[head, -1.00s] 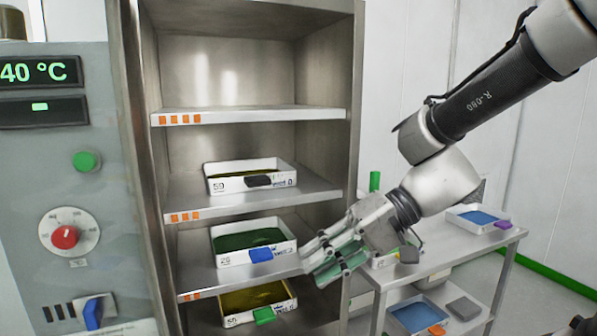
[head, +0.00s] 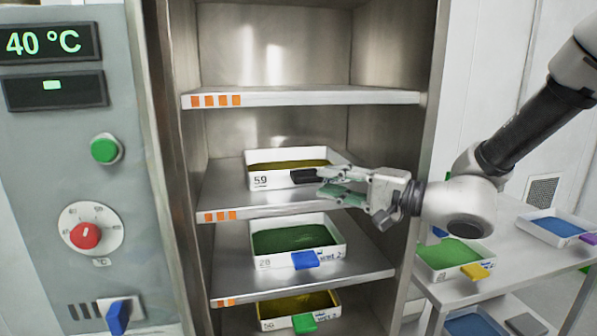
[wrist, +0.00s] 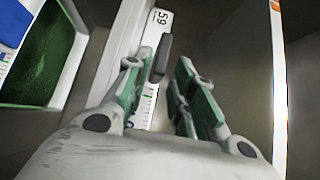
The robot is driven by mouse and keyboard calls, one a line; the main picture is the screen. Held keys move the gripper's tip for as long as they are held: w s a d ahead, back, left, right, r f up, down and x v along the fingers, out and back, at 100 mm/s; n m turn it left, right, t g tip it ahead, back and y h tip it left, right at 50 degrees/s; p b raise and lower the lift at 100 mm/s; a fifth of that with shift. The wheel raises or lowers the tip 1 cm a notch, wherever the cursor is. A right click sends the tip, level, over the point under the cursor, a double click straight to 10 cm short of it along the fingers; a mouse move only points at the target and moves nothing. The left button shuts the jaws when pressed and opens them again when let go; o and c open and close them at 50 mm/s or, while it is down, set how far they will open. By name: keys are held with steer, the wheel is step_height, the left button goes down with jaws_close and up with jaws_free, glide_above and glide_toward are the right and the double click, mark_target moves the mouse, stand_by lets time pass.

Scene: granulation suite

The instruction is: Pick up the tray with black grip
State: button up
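The tray with the black grip (head: 258,183) is white, holds yellow-brown material and is marked 59. It sits on the middle shelf of the open cabinet. Its black grip (head: 304,176) sticks out at the front. My gripper (head: 325,185) is at the right of the grip, its fingers pointing at it. In the wrist view the tray's white front wall (wrist: 152,45) and the black grip (wrist: 162,56) lie just ahead of the fingertips, between their lines. My gripper (wrist: 155,80) is open, with a gap between the green-padded fingers. Whether a finger touches the grip is unclear.
Below are a green-filled tray with a blue grip (head: 305,260) and a yellow-filled tray with a green grip (head: 304,323). The top shelf (head: 310,97) is empty. A side table (head: 515,265) at the right bears more trays. A control panel (head: 70,180) stands left.

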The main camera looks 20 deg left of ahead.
mark_target(314, 174)
steer(key=x, duration=0.4)
steer(key=shift+w+a, duration=0.15)
steer(key=shift+a, duration=0.15)
jaws_close()
steer(key=shift+r, duration=0.1)
